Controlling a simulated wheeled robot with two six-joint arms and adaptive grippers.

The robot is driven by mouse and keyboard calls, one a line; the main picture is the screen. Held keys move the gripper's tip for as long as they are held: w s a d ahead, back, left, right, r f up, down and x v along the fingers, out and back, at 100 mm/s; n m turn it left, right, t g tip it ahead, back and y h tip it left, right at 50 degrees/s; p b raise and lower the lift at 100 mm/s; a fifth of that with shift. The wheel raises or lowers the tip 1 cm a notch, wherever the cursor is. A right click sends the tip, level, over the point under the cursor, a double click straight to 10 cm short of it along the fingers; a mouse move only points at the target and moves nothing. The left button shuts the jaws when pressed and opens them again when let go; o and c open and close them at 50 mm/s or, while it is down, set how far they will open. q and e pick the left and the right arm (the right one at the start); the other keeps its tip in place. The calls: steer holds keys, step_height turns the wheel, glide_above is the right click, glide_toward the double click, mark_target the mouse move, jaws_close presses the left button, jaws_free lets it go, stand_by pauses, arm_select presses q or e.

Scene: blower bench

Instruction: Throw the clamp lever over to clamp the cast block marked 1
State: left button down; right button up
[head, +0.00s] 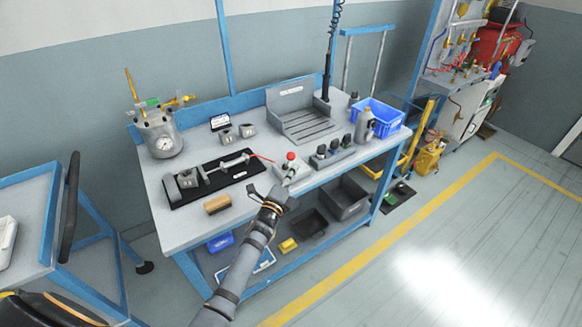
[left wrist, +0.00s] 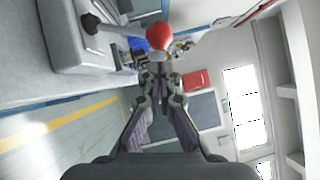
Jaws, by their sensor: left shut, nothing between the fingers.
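A grey clamping fixture (head: 186,179) stands on a black base plate (head: 215,182). Grey cast blocks (head: 227,136) stand behind it; no number is readable. My right gripper is not seen.
A wooden brush (head: 217,204) lies in front of the plate. A pressure pot (head: 160,135) stands at the bench's left, a grey slotted tray (head: 303,126) at the back. A bottle (head: 365,124) and blue crate (head: 381,118) stand right. A blue-framed cart (head: 40,190) is left.

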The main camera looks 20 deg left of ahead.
arm_select(q)
steer(key=shift+w+a+r, duration=0.15)
steer(key=shift+w+a, duration=0.35)
steer(key=shift+r, duration=0.1)
steer(key=shift+w+a+r+n+g+p, duration=0.2)
steer(key=shift+a+r+n+g+p, duration=0.25)
steer(key=shift+p, duration=1.5)
steer(key=w+a+r+n+g+p, duration=0.1)
steer(key=w+a+r+n+p, duration=0.1)
steer(key=w+a+p, duration=0.3)
steer(key=a+n+p, duration=0.1)
steer(key=p, duration=0.3)
steer(key=shift+r+g+y, duration=0.2)
steer(key=shift+g+y, duration=0.1)
steer(key=shift+g, duration=0.05)
